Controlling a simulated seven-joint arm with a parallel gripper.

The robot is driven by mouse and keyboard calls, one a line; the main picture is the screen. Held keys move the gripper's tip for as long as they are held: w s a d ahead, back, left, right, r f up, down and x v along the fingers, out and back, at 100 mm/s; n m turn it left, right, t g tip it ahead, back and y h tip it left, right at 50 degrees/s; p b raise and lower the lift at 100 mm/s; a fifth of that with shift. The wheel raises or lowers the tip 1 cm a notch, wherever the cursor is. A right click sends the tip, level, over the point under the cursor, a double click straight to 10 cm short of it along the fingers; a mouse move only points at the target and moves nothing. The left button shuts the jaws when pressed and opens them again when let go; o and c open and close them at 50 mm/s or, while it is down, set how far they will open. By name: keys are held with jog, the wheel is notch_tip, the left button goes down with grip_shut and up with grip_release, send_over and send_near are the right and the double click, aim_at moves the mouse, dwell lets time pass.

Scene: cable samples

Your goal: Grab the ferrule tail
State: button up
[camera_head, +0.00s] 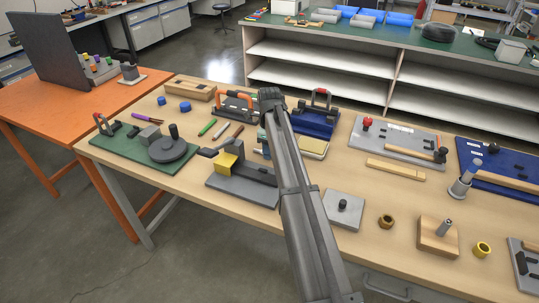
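I cannot tell which item is the ferrule tail; no cable end with a ferrule is clear at this size. My arm reaches up across the middle of the wooden bench (350,185). My gripper (270,97) is the dark end of it, over the far part of the bench between an orange-handled fixture (236,96) and a blue fixture (316,122). Its fingers are too small and dark to tell open from shut, and I see nothing held. The arm hides part of the bench behind it.
A green board with a round grey disc (173,150) and a grey fixture with a yellow block (228,160) lie left. Right are a grey board (385,149), a blue board (490,168), a wooden block with a metal peg (425,240) and a yellow ring (482,249).

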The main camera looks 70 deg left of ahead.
grip_shut()
